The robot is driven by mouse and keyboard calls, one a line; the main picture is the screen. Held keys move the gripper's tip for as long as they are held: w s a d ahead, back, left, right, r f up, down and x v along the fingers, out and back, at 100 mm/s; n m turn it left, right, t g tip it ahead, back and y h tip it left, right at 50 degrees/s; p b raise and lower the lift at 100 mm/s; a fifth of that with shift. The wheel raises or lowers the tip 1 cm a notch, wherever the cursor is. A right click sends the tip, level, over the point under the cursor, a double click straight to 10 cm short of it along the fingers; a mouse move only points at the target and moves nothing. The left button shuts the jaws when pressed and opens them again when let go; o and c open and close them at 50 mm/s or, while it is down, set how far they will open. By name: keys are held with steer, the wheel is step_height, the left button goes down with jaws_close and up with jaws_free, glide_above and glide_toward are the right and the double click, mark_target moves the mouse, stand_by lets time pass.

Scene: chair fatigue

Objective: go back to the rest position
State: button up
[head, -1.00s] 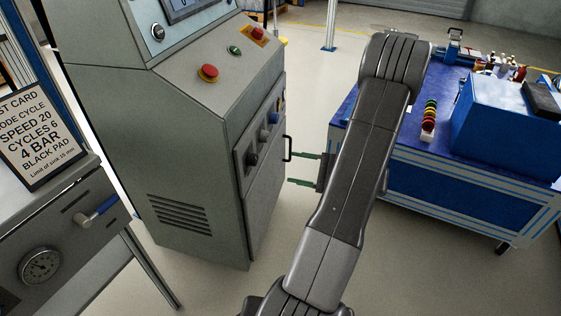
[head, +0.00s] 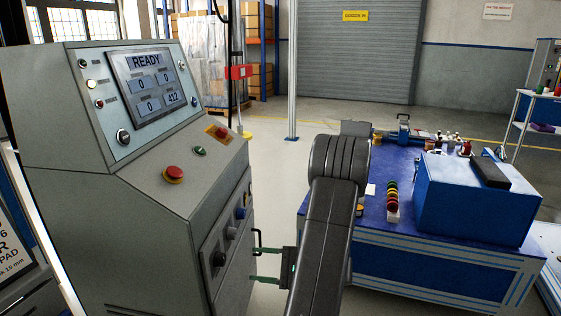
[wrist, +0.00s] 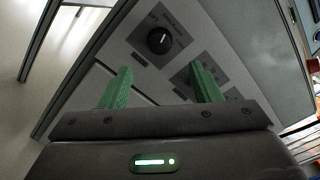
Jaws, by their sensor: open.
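My gripper (head: 266,279) is open and empty, beside the front right side of the grey control cabinet (head: 150,215). Its green fingers point left towards the cabinet's side in the head view. In the wrist view my gripper (wrist: 160,90) has its two green fingers well apart. Beyond them is the cabinet's panel with a black knob (wrist: 159,41). A second knob is partly hidden behind the right finger. In the head view the cabinet's screen (head: 147,84) reads READY.
A red button (head: 174,174) sits on the sloped console. Open floor lies behind.

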mark_target(225, 260)
steer(key=a, duration=0.3)
steer(key=a+b, duration=0.1)
steer(key=a, duration=0.2)
steer(key=w+a, duration=0.1)
steer(key=a, duration=0.2)
steer(key=shift+w, duration=0.1)
